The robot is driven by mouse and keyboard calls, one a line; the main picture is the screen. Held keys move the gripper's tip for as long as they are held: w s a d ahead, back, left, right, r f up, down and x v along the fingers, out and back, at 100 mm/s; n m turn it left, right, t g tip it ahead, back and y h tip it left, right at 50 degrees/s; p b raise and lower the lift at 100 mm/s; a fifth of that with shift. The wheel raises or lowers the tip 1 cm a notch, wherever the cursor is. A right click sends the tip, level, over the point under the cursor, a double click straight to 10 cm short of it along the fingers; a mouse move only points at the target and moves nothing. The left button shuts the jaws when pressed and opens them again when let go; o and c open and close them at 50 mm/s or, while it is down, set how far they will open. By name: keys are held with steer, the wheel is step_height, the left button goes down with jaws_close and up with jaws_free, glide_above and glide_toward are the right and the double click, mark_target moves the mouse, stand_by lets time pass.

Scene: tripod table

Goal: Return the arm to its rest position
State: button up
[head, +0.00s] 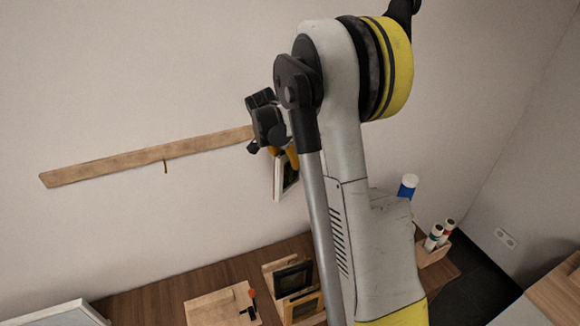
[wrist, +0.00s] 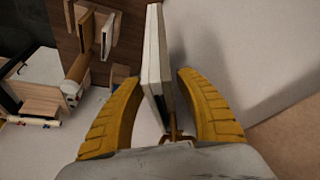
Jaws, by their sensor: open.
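My gripper (head: 284,156) is up at the wall, by the right part of a wooden rail (head: 140,163). Its yellow fingers are open in the wrist view (wrist: 158,78). A thin white-edged picture frame (head: 281,180) is just below the fingers in the head view. In the wrist view the frame (wrist: 153,60) stands edge-on between the spread fingers, with a gap visible on each side. A small brown hook (wrist: 174,130) shows at its near end, close to the gripper; whether the frame hangs on it is hard to tell. My arm hides the rail's right end.
A wooden table (head: 150,297) stands below, with frames in a wooden rack (head: 292,280), a wooden board (head: 222,307) and a box of bottles (head: 434,254). A blue, white-capped bottle (head: 407,187) shows behind my arm.

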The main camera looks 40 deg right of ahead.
steer(key=v, duration=0.7)
steer(key=shift+a+r, duration=0.1)
steer(key=shift+r, duration=0.25)
steer(key=s+a+f+n+t+y+b, duration=0.4)
steer(key=s+a+f+n+b, duration=1.1)
steer(key=s+a+f+b, duration=0.8)
steer(key=a+f+t+b, duration=0.1)
steer(key=t+b, duration=0.1)
steer(key=b, duration=0.3)
steer(key=shift+a, duration=0.35)
steer(key=shift+s+f, duration=0.1)
stand_by(0.5)
